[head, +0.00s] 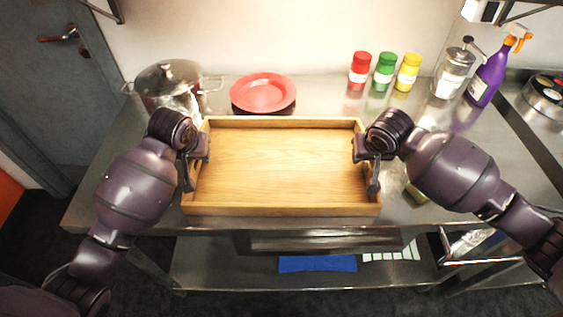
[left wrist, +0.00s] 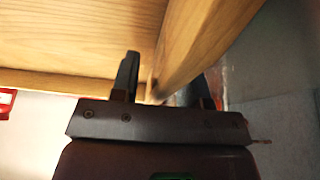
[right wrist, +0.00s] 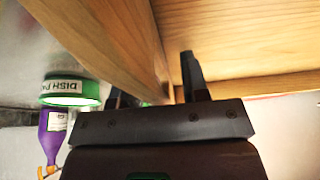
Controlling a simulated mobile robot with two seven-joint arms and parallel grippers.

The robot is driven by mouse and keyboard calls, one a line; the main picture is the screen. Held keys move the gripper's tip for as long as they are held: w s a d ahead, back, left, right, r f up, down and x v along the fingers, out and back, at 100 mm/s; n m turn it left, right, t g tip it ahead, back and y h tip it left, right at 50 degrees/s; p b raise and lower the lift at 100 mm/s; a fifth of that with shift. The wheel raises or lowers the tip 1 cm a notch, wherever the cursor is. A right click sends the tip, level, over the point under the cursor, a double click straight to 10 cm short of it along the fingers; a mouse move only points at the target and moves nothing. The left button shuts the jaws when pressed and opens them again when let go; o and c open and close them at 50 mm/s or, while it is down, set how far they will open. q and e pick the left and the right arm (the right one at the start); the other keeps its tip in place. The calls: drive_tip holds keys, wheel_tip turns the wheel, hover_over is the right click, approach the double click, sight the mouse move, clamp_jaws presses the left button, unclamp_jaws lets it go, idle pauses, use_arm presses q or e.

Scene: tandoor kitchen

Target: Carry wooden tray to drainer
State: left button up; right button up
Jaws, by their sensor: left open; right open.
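The wooden tray (head: 280,209) is a shallow, empty rectangular box at the front of the steel counter. My left gripper (head: 190,172) is at its left side wall and my right gripper (head: 367,172) at its right side wall. In the left wrist view the open fingers (left wrist: 165,85) lie on either side of the tray wall (left wrist: 205,40). In the right wrist view the open fingers (right wrist: 155,85) likewise straddle the tray wall (right wrist: 105,40). Whether the fingers touch the wood I cannot tell. I cannot make out a drainer for certain.
A steel pot (head: 170,85) and a red plate (head: 263,92) stand behind the tray. Red (head: 360,72), green (head: 384,72) and yellow (head: 407,73) jars, a steel-topped dispenser (head: 452,75) and a purple spray bottle (head: 487,75) stand at the back right. A lower shelf holds a blue cloth (head: 317,263).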

use_arm(q)
clamp_jaws()
use_arm(e)
clamp_jaws()
drive_tip(key=shift+r, duration=0.1)
idle(1.1)
